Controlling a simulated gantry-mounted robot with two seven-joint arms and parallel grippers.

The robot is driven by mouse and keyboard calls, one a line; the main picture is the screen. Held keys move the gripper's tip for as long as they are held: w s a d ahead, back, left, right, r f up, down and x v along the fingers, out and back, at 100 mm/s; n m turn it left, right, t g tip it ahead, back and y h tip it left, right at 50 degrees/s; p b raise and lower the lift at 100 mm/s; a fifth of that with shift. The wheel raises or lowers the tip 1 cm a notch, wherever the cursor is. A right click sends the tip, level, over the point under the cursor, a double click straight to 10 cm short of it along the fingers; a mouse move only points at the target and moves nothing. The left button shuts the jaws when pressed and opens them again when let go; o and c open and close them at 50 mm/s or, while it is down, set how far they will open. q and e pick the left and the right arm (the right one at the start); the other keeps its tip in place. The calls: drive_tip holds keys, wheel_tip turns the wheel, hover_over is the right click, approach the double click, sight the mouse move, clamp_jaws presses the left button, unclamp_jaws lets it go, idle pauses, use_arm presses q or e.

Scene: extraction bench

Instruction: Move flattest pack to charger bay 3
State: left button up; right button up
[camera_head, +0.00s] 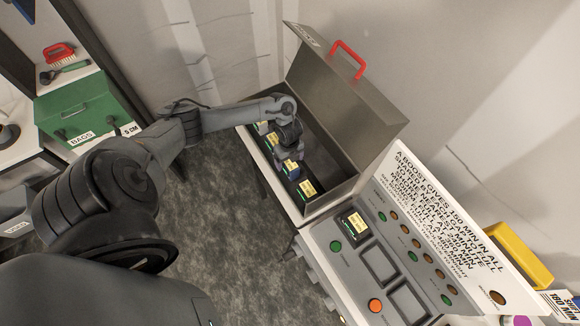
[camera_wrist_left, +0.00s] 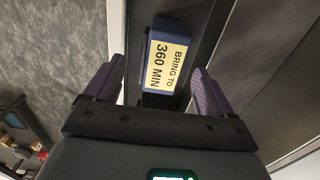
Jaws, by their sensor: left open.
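Packs with yellow labels sit in a row in the open grey metal case (camera_head: 336,205): a near pack (camera_head: 307,189), a blue pack (camera_head: 291,170) and others farther back, partly hidden by my arm. My left gripper (camera_head: 289,158) is open, pointing down over the blue pack. In the left wrist view, its purple fingers (camera_wrist_left: 155,84) stand apart on either side of a blue pack (camera_wrist_left: 151,92) labelled "BRING TO 360 MIN". I cannot tell whether they touch it. The charger (camera_head: 322,238) holds one pack (camera_head: 353,227) in its far bay; a middle bay (camera_head: 379,263) and near bay (camera_head: 408,304) look empty. Charge levels are unreadable.
The case's raised lid (camera_head: 345,100) with a red handle (camera_head: 347,60) stands behind the packs. A text board (camera_head: 450,230) leans behind the charger's buttons and lamps. A green box (camera_head: 85,110) stands at left; a yellow bin (camera_head: 518,255) at right.

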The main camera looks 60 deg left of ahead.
sight(289, 163)
use_arm(q)
drive_tip(key=shift+w+f, duration=0.1)
drive_tip(key=shift+f, duration=1.55)
drive_tip(key=shift+a, duration=0.1)
drive_tip(key=shift+c, duration=0.5)
clamp_jaws()
drive_tip(key=shift+r, duration=0.15)
